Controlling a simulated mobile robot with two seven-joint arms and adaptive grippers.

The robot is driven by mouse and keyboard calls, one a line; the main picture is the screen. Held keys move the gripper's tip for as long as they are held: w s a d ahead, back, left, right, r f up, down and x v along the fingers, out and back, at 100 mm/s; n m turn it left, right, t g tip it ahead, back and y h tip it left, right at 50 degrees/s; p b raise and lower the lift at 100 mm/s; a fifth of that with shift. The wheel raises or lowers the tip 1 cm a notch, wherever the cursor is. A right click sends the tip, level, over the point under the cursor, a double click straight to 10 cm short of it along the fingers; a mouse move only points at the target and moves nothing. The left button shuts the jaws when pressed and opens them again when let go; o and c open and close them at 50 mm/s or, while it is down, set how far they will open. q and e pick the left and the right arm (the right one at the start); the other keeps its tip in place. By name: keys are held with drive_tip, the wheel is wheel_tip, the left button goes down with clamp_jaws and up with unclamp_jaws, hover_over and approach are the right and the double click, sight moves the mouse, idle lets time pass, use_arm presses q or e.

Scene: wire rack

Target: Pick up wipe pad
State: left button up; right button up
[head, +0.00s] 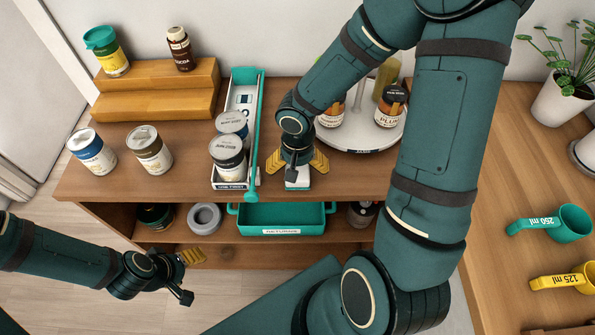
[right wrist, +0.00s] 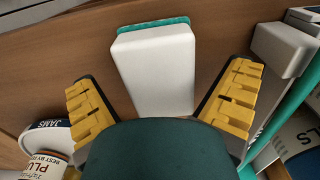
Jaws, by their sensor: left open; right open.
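The wipe pad (right wrist: 155,68) is a white block with a teal layer along its far edge. In the right wrist view it sits between the spread yellow fingers of my open right gripper (right wrist: 160,92), with a gap on both sides. In the head view the right gripper (head: 295,162) points down over the pad (head: 297,178) near the shelf top's front edge and hides part of it. My left gripper (head: 189,274) is open and empty in front of the lower shelf, at lower left.
A narrow tray (head: 254,98) with jars stands just left of the right gripper. A white turntable (head: 362,138) with jars is close on the right. A teal bin (head: 283,219) sits on the shelf below. Two jars stand at left.

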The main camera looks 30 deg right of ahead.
drive_tip(key=shift+f, duration=0.6)
drive_tip(key=c, duration=1.3)
drive_tip(key=shift+o, duration=0.2)
drive_tip(key=shift+r, duration=0.15)
wheel_tip(320, 180, up, 10)
drive_tip(key=p, duration=0.2)
drive_tip(key=shift+p, duration=0.35)
